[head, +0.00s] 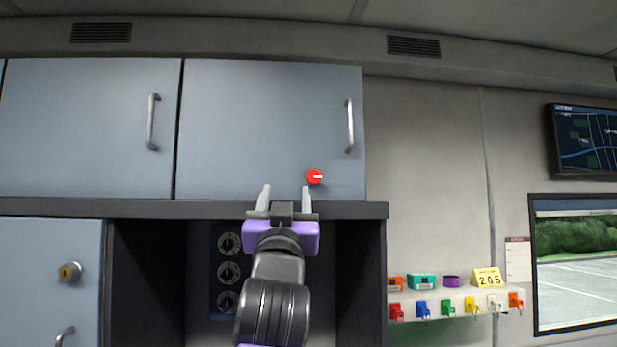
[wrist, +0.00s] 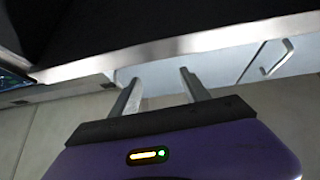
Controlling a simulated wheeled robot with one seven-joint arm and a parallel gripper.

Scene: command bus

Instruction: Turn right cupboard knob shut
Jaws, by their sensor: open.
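The right cupboard (head: 265,125) is a blue-grey door with an upright metal handle on its right side. Its knob (head: 314,177) is a red disc with a white bar, low on the door near the right; the bar lies about level. My gripper (head: 286,188) is open and empty, fingers pointing up, in front of the cupboard's lower edge. In the head view the knob is just above and right of the right fingertip, apart from it in the picture. In the wrist view the gripper (wrist: 158,78) shows two spread fingers with nothing between them; the knob is not visible there.
A second upper cupboard (head: 85,125) is on the left. A dark ledge (head: 215,209) runs below both. Under it is an open bay with several round dials (head: 229,272). A shelf (head: 440,298) with coloured tags is at right.

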